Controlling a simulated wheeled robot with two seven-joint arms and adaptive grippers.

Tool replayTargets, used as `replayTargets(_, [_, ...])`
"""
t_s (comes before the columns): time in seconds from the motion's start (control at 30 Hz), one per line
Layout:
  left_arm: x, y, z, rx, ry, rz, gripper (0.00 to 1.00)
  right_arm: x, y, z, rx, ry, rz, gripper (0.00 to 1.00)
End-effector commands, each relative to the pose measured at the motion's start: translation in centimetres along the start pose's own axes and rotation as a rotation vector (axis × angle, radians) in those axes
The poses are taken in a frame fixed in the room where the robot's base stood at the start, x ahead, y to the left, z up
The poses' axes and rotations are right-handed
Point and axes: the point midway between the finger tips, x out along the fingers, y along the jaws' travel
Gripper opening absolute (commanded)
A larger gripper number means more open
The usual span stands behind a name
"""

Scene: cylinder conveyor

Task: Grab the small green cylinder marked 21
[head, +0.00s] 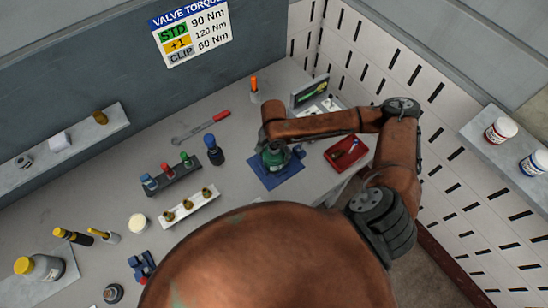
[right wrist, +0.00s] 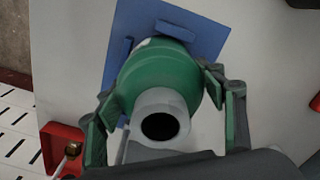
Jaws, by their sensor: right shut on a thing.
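A green cylinder (right wrist: 158,75) with a grey neck and a dark round opening shows in the right wrist view. In the head view it is a green shape (head: 275,158) on a blue mat (head: 289,179), partly covered by my right arm. My right gripper (right wrist: 160,95) is shut on the green cylinder, with one finger at each side of its body. I cannot read a number on it. The blue mat also shows behind the cylinder in the right wrist view (right wrist: 205,20). I cannot tell whether the cylinder touches the mat. My left gripper is not in view.
A red tray (head: 338,164) lies right of the mat. A dark blue bottle (head: 214,156), a rack of coloured-cap vials (head: 172,181) and a white rack with brass pieces (head: 172,222) stand to the left. A red-handled wrench (head: 205,125) lies farther back. A perforated wall (head: 440,130) stands at right.

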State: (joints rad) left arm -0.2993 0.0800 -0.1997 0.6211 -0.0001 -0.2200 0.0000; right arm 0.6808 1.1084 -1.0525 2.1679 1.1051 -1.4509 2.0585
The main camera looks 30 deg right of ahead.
Motion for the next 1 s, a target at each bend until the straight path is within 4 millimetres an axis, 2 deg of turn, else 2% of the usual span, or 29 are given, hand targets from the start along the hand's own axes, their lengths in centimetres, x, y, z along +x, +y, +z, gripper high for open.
replayTargets(0.3, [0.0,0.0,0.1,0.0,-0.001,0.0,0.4,-0.2,-0.1,-0.1,-0.001,0.003,-0.002,0.05])
replayTargets(0.57, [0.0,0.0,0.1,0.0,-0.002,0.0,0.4,-0.4,-0.1,-0.1,0.0,0.003,-0.003,0.05])
replayTargets(0.77, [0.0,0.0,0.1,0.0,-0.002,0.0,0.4,-2.8,-0.2,-0.2,-0.001,0.005,-0.006,0.05])
replayTargets(1.0, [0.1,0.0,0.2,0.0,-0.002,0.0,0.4,-7.0,-0.2,-0.2,0.0,0.005,-0.007,0.05])
